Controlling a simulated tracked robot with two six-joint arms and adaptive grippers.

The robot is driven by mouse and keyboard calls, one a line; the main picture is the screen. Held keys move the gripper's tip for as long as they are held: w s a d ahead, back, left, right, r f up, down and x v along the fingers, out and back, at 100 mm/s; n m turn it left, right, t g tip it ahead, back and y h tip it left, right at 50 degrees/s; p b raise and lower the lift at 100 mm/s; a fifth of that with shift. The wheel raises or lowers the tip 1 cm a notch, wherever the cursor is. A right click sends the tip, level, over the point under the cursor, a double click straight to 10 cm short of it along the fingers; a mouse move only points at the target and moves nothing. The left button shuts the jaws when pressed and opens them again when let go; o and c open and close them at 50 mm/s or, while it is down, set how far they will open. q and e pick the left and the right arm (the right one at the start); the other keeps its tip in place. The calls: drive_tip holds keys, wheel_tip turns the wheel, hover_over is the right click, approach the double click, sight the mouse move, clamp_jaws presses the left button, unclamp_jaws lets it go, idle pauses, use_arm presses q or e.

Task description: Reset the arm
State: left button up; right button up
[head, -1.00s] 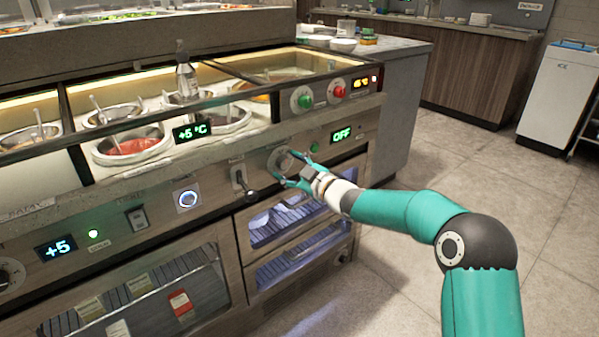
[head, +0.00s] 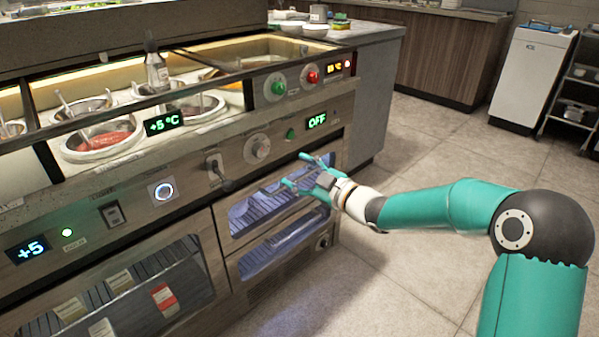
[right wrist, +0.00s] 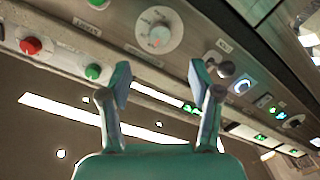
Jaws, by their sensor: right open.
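My right gripper (head: 304,172) is open and empty in the head view, in front of the counter's lower glass drawers. It is below and right of a round silver knob (head: 257,148) and apart from it. In the right wrist view the two fingers of the gripper (right wrist: 160,85) stand wide apart with nothing between them. The round knob (right wrist: 158,32) shows above and beyond the fingertips there. My right arm reaches in from the right edge of the head view. My left gripper is not in view.
The counter front carries a black-handled lever (head: 219,172), an OFF display (head: 317,121), a green button (head: 278,87) and a red button (head: 310,74). Sauce wells (head: 102,141) and a bottle (head: 156,68) are on top. Open tiled floor (head: 430,150) lies to the right.

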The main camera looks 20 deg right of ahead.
idle(0.3)
drive_tip(key=s+a+f+m+g, duration=0.2)
drive_tip(key=a+f, duration=0.2)
drive_tip(key=f, duration=0.5)
drive_tip(key=s+a+f+m+g, duration=0.1)
drive_tip(key=s+a+f+g, duration=0.15)
drive_tip(key=f, duration=0.55)
drive_tip(key=s+a+f+m+g, duration=0.2)
drive_tip(key=s+a+f, duration=0.15)
drive_tip(key=f, duration=0.55)
drive_tip(key=s+a+f+m+g+h, duration=0.2)
drive_tip(key=s+a+f+m+g, duration=0.2)
drive_tip(key=s+f, duration=0.75)
drive_tip(key=s+f+m+g, duration=0.2)
drive_tip(key=s+g, duration=0.1)
drive_tip(key=s, duration=0.5)
drive_tip(key=s+f+m+g, duration=0.2)
drive_tip(key=s, duration=0.5)
wheel_tip(320, 180, up, 36)
drive_tip(key=p, duration=3.6)
drive_tip(key=shift+r+h, duration=0.2)
drive_tip(key=shift+h, duration=0.1)
drive_tip(key=shift+w+f, duration=0.1)
